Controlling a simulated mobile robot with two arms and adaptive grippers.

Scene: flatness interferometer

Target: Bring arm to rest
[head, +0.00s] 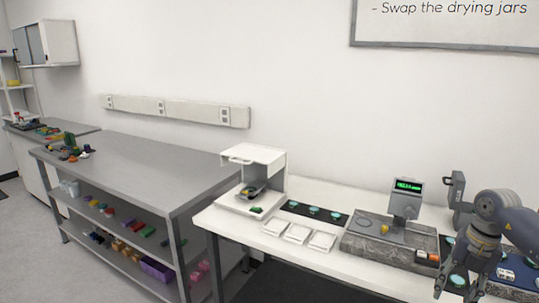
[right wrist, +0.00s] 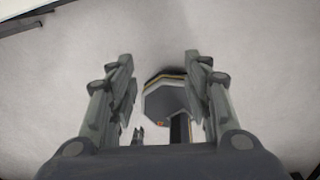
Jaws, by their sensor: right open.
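My right arm (head: 490,215) comes in at the right edge of the head view, bent over the right end of the white table. Its right gripper (head: 458,287) hangs fingers down near the table's front edge. In the right wrist view the right gripper (right wrist: 160,68) is open, its two fingers wide apart, with nothing held between them. Beyond the fingers is a dark grey, many-sided thing (right wrist: 167,103) with a pale and gold rim, against a pale surface; I cannot tell what it is. My left gripper is not in view.
The white table (head: 225,222) bears a grey stone-like block (head: 372,250) with a green-lit display (head: 408,187), a white open-fronted stand (head: 262,157), white square cases (head: 298,233) and a dark mat (head: 315,212). A grey bench (head: 150,165) with loaded shelves stands to the left.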

